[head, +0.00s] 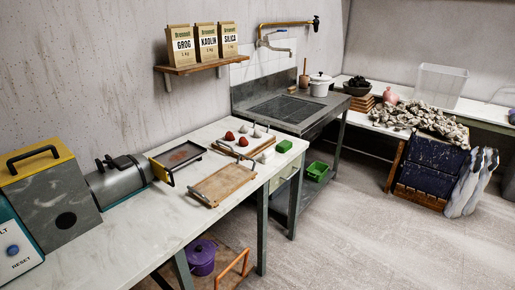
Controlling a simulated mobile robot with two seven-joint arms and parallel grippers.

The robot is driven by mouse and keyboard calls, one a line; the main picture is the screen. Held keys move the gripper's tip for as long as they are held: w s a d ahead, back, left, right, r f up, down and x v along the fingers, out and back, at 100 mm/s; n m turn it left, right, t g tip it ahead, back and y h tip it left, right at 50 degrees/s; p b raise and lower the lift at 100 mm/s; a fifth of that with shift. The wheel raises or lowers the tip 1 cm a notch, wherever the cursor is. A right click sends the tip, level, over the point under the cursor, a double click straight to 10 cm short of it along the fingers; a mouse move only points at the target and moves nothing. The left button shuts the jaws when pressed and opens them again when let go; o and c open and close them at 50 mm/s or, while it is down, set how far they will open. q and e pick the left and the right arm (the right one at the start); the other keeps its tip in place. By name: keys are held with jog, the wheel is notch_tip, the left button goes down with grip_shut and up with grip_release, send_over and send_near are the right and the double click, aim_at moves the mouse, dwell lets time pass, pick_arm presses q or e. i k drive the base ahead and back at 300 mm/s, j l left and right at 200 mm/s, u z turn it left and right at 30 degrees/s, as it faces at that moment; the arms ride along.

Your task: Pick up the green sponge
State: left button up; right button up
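The green sponge (284,146) is a small bright green block. It lies on the white worktop near its far right corner, beside a board with red and grey lumps. Nothing covers it and nothing holds it. Neither of my grippers shows in the head view.
A wooden tray (222,184) and a dark tray (178,157) lie on the worktop (150,238) left of the sponge. The board with lumps (243,145) is close beside it. A grey sink unit (285,108) stands behind. The floor (350,230) at right is open.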

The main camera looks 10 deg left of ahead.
aim_at(283, 146)
jog(key=i+z, duration=0.25)
jog(key=i, duration=0.2)
jog(key=i+j+z, duration=0.15)
jog(key=i+z, duration=0.15)
jog(key=i, duration=0.15)
jog(key=i+j+z, duration=0.25)
jog(key=i, duration=0.2)
